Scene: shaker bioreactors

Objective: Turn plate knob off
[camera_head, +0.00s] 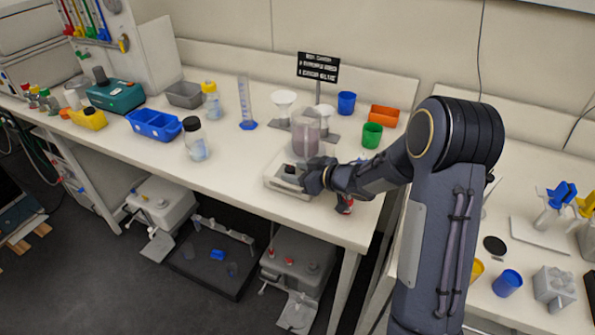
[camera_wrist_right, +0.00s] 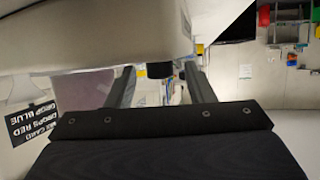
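The white plate (camera_head: 280,187) stands near the front edge of the bench, with a clear vessel of pinkish liquid (camera_head: 305,137) on it. My right gripper (camera_head: 293,172) is at the plate's front right, level with its control side. In the wrist view the pale plate body (camera_wrist_right: 90,40) fills the top. A small dark piece, apparently the knob (camera_wrist_right: 160,70), shows between the two fingers of my right gripper (camera_wrist_right: 159,80). The fingers are apart, and I cannot tell whether either touches it. In the head view my gripper largely hides the knob. My left gripper is not in view.
A green cup (camera_head: 372,135), a blue cup (camera_head: 346,103) and an orange tray (camera_head: 384,116) stand behind the plate. A red-and-dark item (camera_head: 344,203) lies close below my right wrist. A black sign (camera_head: 318,67) stands behind.

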